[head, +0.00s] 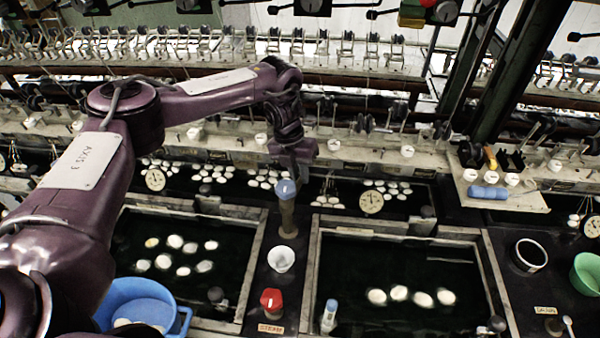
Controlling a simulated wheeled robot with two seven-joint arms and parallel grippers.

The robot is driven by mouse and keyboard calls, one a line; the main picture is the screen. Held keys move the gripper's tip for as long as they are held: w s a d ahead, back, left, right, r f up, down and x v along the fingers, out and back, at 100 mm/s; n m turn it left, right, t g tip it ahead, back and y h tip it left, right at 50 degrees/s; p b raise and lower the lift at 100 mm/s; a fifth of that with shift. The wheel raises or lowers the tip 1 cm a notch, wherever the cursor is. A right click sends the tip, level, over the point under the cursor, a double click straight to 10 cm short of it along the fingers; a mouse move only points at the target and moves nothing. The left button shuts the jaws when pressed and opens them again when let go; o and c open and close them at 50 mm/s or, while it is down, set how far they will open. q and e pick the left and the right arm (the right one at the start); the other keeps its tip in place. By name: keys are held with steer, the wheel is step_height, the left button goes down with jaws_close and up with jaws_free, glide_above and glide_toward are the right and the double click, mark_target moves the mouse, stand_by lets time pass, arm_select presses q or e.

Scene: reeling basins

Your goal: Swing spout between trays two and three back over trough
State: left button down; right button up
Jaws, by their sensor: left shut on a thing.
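My left gripper (293,168) reaches down over the divider between two dark water trays and is shut at the blue-topped spout (287,217). The spout's blue cap shows just under the fingers; the exact grip is partly hidden by the gripper. The spout stands upright on the divider, and which way its outlet points cannot be made out. The left tray (253,262) and the right tray (312,262) hold white cocoons in dark water. The dark trough (335,192) with clusters of cocoons runs behind them. My right gripper is not in view.
A blue basin (140,300) stands at lower left. A round dial (371,202) is close on the right. A reeling frame with rows of spindles (345,45) spans the back.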

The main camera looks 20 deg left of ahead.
arm_select(q)
steer(key=shift+w+r, duration=0.15)
steer(key=c, duration=1.4)
jaws_free()
steer(key=shift+o, duration=0.2)
step_height(320, 180, up, 8)
steer(key=a+b, duration=0.1)
steer(key=shift+a+f, duration=0.25)
steer(key=shift+a, duration=0.05)
